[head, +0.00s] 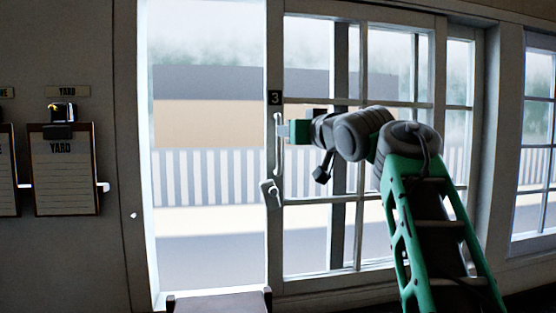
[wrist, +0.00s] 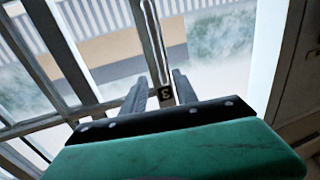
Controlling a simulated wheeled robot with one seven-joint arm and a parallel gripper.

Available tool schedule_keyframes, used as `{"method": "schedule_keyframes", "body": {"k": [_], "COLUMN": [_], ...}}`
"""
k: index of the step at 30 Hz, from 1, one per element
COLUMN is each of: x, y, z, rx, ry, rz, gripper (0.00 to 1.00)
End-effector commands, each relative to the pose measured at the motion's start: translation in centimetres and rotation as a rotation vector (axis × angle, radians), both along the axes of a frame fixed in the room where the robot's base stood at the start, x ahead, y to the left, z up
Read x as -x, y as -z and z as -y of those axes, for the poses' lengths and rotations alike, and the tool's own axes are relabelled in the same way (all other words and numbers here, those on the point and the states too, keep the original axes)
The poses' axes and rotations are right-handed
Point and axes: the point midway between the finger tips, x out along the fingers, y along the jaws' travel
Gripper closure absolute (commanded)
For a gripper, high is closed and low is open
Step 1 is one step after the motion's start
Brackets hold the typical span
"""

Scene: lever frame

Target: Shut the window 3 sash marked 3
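The window sash marked 3 (head: 275,200) stands slid to the right, with a wide open gap at its left. Its dark number plate 3 (head: 275,97) is high on its left stile and shows upside down in the wrist view (wrist: 165,93). A pale upright pull handle (head: 277,150) is on that stile, with a latch (head: 270,192) below it. My gripper (head: 283,130) is at the upper part of the handle. In the wrist view its two fingers (wrist: 160,85) are apart, with the stile and handle (wrist: 150,35) seen between them. Contact cannot be told.
The left jamb (head: 145,150) bounds the open gap. A dark chair or stool top (head: 218,303) stands below the gap. Clipboards, one marked YARD (head: 64,175), hang on the left wall. Another window (head: 535,140) is at the far right.

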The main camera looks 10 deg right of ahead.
Motion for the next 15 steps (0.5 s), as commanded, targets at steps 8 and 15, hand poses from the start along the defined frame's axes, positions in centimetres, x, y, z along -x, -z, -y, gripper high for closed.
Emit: {"method": "schedule_keyframes", "body": {"k": [8,15], "x": [-0.2,-3.6], "y": [3.7,3.1], "z": [-0.5,-1.1], "rx": [-0.001,-0.001], "ry": [-0.008,-0.008], "rz": [-0.001,-0.004], "gripper": [0.65,0.65]}}
